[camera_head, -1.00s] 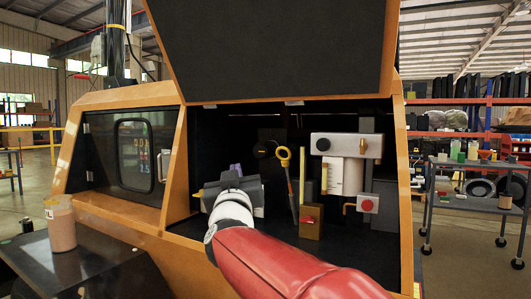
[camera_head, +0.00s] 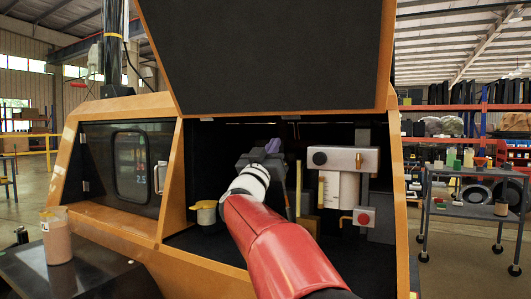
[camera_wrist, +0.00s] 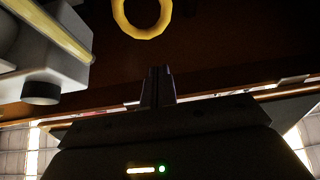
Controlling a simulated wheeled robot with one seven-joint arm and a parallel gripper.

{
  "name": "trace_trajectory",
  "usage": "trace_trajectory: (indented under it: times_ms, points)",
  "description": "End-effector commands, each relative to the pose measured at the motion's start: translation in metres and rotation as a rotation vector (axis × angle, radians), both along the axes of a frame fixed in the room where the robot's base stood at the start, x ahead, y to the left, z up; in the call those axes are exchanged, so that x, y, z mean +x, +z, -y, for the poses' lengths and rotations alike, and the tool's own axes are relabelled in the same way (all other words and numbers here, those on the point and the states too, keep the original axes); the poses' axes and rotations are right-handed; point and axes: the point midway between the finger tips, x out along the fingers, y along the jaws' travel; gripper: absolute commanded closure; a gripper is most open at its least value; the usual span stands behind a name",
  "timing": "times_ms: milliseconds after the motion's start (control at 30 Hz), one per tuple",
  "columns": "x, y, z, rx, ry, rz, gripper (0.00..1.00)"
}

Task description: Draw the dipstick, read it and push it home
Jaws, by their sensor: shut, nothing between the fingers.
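The dipstick's yellow ring handle (camera_wrist: 142,18) shows at the top of the wrist view, cut off by the edge. In the head view the dipstick is hidden behind my gripper and arm. My gripper (camera_head: 272,147) is raised inside the open engine bay. In the wrist view its two fingers (camera_wrist: 158,84) are together and empty. The ring lies apart from the fingertips, with a dark gap between.
A beaker (camera_head: 57,238) stands on the table outside. The raised hood (camera_head: 265,55) hangs above.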

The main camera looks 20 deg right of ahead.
Motion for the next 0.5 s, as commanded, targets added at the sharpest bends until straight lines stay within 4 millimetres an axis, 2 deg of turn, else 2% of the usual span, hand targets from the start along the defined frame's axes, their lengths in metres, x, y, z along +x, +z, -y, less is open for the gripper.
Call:
trace_trajectory:
  times_ms: [33, 200, 500]
  points:
    - [0.002, -0.014, 0.001, 0.000, 0.001, -0.009, 1.00]
    - [0.003, -0.030, 0.005, 0.000, 0.002, -0.006, 1.00]
    - [0.003, -0.034, 0.005, 0.000, 0.003, -0.004, 1.00]
